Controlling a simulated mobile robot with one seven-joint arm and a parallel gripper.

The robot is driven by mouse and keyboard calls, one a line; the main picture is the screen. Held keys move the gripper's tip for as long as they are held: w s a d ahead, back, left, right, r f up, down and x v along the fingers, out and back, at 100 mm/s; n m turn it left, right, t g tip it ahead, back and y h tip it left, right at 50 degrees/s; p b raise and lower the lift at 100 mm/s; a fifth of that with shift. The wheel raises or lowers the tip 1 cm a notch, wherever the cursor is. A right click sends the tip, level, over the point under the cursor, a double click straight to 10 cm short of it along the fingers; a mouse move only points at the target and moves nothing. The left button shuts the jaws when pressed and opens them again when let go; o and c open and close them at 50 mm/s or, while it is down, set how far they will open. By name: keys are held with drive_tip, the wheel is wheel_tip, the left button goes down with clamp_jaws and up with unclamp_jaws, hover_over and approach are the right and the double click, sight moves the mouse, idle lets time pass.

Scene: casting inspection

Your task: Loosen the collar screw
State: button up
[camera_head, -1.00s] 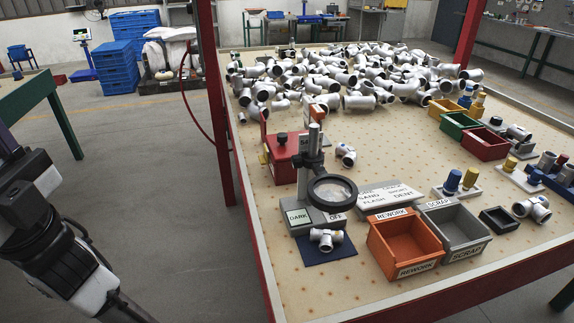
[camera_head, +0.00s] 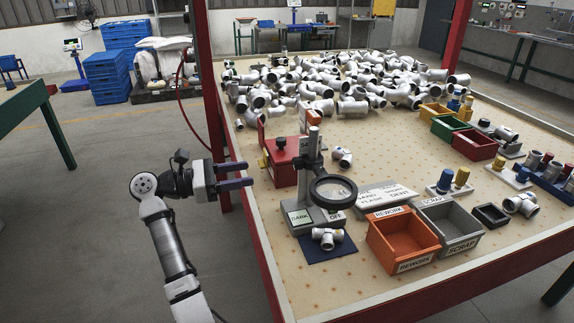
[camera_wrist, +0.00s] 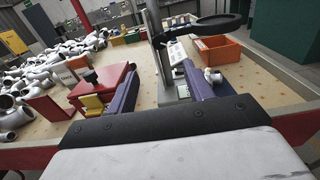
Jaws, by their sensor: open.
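The magnifier stand has a grey upright post (camera_head: 314,142) with a dark collar (camera_head: 311,162) around it and a round black-rimmed lens (camera_head: 334,181) to the right. The collar screw is too small to make out. My gripper (camera_head: 250,174) is open and empty, left of the stand at the table's left edge, with its fingers pointing right. In the wrist view the post (camera_wrist: 151,22) rises between and beyond my purple fingers (camera_wrist: 160,82), apart from them.
A red box (camera_head: 282,174) with a black knob stands close behind the stand. A casting (camera_head: 327,238) lies on a blue mat (camera_head: 312,252) in front. The orange rework bin (camera_head: 402,248) and grey scrap bin (camera_head: 449,225) stand right. Castings are heaped at the back.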

sight(293, 165)
drive_tip(key=p+x, duration=0.3)
drive_tip(key=x, duration=0.9)
drive_tip(key=c, duration=1)
